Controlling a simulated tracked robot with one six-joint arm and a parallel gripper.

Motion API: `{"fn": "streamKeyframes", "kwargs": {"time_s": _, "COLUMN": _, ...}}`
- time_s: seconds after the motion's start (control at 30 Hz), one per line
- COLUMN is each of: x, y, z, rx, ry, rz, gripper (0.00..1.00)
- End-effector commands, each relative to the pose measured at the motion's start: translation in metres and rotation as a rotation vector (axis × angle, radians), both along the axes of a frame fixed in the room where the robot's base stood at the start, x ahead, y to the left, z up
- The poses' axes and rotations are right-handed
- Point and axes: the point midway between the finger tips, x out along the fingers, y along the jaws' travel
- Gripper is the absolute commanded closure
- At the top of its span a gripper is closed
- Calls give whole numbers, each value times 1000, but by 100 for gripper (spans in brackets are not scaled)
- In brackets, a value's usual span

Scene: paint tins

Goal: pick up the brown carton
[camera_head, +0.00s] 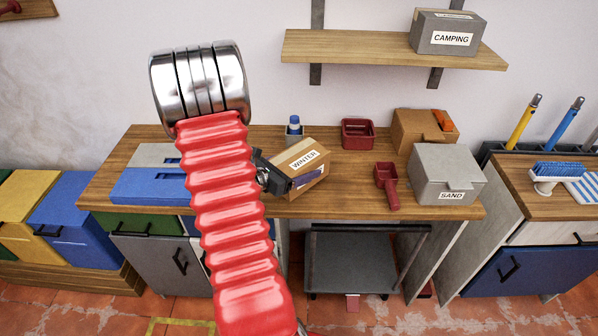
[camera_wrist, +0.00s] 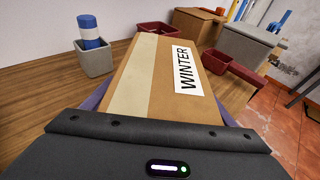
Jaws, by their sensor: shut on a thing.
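A brown carton with a white WINTER label (camera_head: 296,163) is at the front middle of the wooden workbench. My gripper (camera_head: 288,181) is shut on it, with a purple finger along its near side in the head view. In the wrist view the carton (camera_wrist: 150,85) lies between the two purple fingers, its taped top and label showing. Its underside is hidden, so I cannot tell whether it touches the bench. A second brown carton (camera_head: 412,132) stands at the back right of the bench with an orange item on top.
On the workbench (camera_head: 340,205) are a grey cup with a blue-and-white bottle (camera_head: 294,130), a red bin (camera_head: 358,134), a red scoop (camera_head: 387,184) and a grey SAND box (camera_head: 446,178). Blue and grey cases (camera_head: 150,185) lie at left. A shelf (camera_head: 380,50) hangs above.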

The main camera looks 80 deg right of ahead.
Motion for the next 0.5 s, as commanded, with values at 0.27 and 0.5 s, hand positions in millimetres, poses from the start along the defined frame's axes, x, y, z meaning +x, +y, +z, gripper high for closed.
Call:
{"fn": "streamKeyframes", "kwargs": {"time_s": 0.27, "x": 0, "y": -1, "z": 42, "rx": -5, "ry": -3, "rz": 0, "gripper": 64}}
{"fn": "streamKeyframes", "kwargs": {"time_s": 0.5, "x": 0, "y": -1, "z": 69, "rx": -4, "ry": -2, "rz": 0, "gripper": 64}}
